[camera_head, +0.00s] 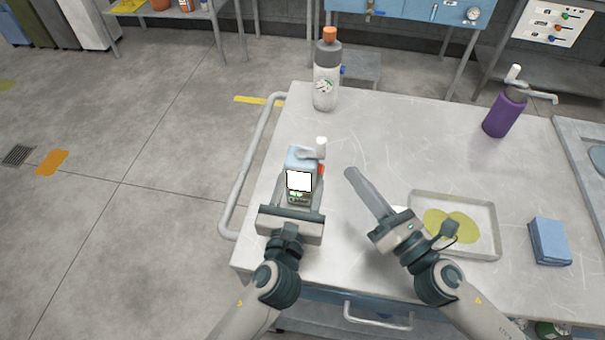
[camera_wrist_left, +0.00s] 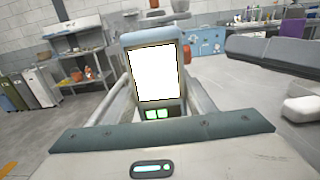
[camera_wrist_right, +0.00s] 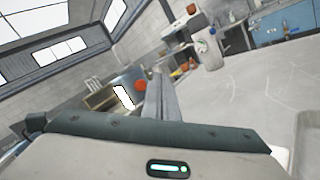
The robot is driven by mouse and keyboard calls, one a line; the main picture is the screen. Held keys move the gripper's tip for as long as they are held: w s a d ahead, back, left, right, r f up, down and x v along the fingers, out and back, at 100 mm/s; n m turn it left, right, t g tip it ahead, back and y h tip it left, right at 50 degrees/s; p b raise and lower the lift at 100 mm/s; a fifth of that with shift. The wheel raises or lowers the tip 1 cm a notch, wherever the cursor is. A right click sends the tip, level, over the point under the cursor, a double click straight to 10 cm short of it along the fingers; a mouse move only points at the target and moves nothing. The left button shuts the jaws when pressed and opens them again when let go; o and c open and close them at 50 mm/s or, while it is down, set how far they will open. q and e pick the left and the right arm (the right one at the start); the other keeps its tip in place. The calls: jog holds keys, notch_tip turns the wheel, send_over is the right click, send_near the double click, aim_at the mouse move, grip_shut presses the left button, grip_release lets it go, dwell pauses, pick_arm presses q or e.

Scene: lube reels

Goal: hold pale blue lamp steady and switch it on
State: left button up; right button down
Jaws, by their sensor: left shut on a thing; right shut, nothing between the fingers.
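The pale blue lamp (camera_head: 303,158) stands at the left side of the grey table (camera_head: 375,130). Its front panel is bright white, with small green lights below, clear in the left wrist view (camera_wrist_left: 152,75). A red-orange knob (camera_wrist_left: 187,53) shows on its right side. My left gripper (camera_head: 302,194) is shut on the lamp from the near side, fingers along its two sides. My right gripper (camera_head: 350,172) is shut and empty, pointing up-left, a little right of the lamp and apart from it. The right wrist view shows its closed fingers (camera_wrist_right: 160,98).
A tray (camera_head: 482,250) and blue cloths (camera_head: 549,241) lie right. The table's middle is clear.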

jog(key=d, duration=0.3)
jog(key=shift+s, duration=0.25)
pick_arm(q)
jog(key=o, duration=1.4)
jog(key=shift+o, duration=0.2)
jog(key=shift+s, duration=0.1)
jog(key=s, duration=0.4)
jog(key=s+a, duration=0.1)
jog(key=s, duration=0.2)
jog(key=s+a, duration=0.1)
jog(key=s, duration=0.3)
jog(key=shift+s+a, duration=0.15)
jog(key=shift+s, duration=0.15)
jog(key=shift+r, duration=0.1)
